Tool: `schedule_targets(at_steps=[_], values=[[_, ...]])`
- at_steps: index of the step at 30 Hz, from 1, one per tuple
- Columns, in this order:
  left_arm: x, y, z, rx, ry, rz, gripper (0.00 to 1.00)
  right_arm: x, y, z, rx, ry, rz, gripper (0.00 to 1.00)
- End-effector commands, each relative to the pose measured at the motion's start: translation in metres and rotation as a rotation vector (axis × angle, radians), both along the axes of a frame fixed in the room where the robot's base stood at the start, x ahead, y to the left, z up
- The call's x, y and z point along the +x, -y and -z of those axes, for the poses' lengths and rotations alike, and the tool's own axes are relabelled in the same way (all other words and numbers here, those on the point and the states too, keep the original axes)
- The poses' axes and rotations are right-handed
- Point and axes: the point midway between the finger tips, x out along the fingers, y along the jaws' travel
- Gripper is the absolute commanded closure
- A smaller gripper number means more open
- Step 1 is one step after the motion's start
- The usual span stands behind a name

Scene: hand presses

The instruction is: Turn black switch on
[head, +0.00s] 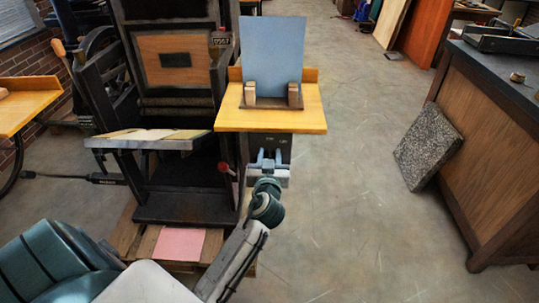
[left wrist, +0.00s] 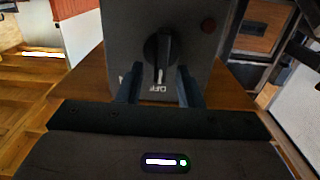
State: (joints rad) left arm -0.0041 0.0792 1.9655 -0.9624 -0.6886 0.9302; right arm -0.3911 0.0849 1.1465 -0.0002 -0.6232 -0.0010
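The black switch is a rotary knob (left wrist: 160,50) on the front of a dark box (left wrist: 120,30) in the left wrist view. Its white pointer mark faces down, towards an OFF label (left wrist: 158,89). In the head view the box (head: 283,146) sits under a yellow shelf, and the knob is hidden behind my gripper. My left gripper (head: 268,158) is in front of the box. In the left wrist view its two fingers (left wrist: 158,86) are apart, one at each side of the label and lower knob. Whether they touch the knob I cannot tell. My right gripper is not in view.
The yellow shelf (head: 240,118) holds a blue-grey sheet (head: 272,55) above my gripper. A black press (head: 185,205) stands to the left. A wooden cabinet (head: 490,140) with a speckled slab (head: 428,147) leaning on it is at the right. The floor between is clear.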

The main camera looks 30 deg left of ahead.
Motion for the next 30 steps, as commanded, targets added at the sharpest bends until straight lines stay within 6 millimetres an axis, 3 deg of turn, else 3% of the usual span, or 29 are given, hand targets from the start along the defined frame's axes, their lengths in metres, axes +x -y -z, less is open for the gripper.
schedule_targets(at_steps=[5, 11, 23, 30], values=[[0.0001, 0.0001, 0.0002, 0.000, 0.000, 0.000, 0.67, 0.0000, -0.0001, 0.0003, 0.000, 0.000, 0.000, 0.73], [0.0000, 0.0001, 0.0001, 0.000, 0.000, 0.000, 1.00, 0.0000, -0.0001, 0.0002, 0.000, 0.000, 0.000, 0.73], [0.0005, 0.0010, 0.0000, 0.039, -0.024, 0.000, 1.00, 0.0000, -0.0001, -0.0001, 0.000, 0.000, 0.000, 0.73], [0.0021, 0.0035, 0.0001, 0.165, -0.100, 0.001, 1.00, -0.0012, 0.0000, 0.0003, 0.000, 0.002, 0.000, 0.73]])
